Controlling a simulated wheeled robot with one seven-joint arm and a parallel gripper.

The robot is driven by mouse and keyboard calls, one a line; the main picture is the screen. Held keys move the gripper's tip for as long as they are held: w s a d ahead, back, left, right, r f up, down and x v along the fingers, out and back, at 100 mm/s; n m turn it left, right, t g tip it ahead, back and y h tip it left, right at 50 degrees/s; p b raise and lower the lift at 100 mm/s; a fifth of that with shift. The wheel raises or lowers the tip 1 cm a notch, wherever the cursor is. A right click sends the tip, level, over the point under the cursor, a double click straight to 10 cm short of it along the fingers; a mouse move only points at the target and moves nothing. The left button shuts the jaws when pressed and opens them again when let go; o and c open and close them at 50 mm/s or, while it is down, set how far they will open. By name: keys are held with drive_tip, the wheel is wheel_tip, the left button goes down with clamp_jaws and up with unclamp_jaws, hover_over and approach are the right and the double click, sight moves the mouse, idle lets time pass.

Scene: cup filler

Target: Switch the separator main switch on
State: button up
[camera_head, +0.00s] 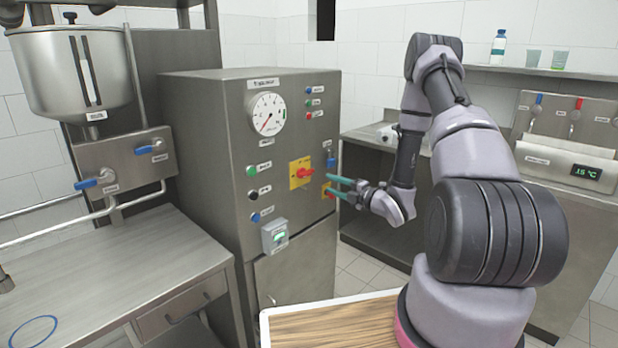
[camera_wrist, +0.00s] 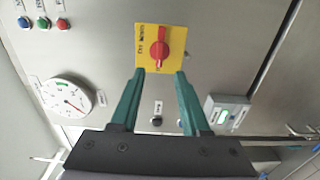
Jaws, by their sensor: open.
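The main switch is a red rotary knob (camera_head: 304,173) on a yellow plate (camera_head: 294,184), on the front of the grey metal separator cabinet (camera_head: 207,100). In the wrist view the red knob (camera_wrist: 159,50) sits ahead of and between my two green fingertips. Its handle lies roughly along the long side of the yellow plate (camera_wrist: 146,33). My gripper (camera_head: 327,185) is open and empty, just right of the plate in the head view. The fingertips (camera_wrist: 158,72) reach the plate's lower edge in the wrist view; I cannot tell whether they touch the knob.
A round gauge (camera_head: 267,113), several push buttons, and a small box with a green display (camera_head: 274,236) are on the same cabinet. A steel counter (camera_head: 130,270) stands left.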

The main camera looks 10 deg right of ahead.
sight(308, 175)
drive_tip(key=x, duration=1)
drive_tip(key=shift+w+a, duration=0.25)
drive_tip(key=shift+a, duration=0.05)
clamp_jaws()
